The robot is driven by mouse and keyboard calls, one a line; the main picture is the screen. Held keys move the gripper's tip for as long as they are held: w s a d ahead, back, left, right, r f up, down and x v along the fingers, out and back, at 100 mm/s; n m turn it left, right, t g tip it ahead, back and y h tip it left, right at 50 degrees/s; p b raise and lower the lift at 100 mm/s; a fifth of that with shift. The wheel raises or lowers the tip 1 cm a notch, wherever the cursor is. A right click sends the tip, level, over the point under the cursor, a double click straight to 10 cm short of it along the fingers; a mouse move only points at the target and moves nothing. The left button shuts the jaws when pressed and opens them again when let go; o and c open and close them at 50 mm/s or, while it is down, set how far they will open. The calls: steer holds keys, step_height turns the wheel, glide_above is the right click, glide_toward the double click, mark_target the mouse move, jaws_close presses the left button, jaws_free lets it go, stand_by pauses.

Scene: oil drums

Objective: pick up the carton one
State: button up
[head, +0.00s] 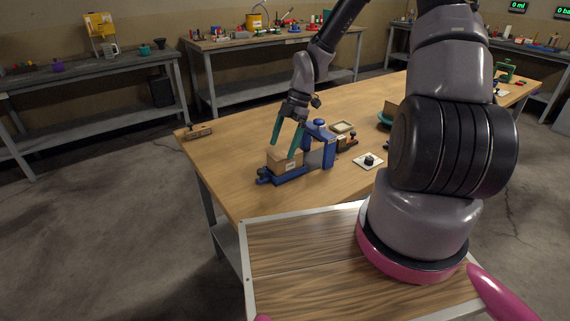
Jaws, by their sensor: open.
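A small brown carton (284,160) sits on a blue vise-like fixture (319,152) near the front left part of the wooden table. My gripper (284,146) has two teal fingers pointing down at the carton from above. The fingers stand apart, one at the carton's left and one at its right. Whether they touch the carton I cannot tell at this size. Another brown box-like thing (391,107) is farther right, partly hidden by my arm.
A white plate with a black knob (368,161) lies right of the blue fixture. A wooden block (198,132) lies at the table's left edge. Benches line the walls.

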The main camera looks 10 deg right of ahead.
mark_target(278, 154)
steer(key=x, duration=0.5)
steer(key=shift+w+a+f, duration=0.15)
steer(key=c, duration=1.3)
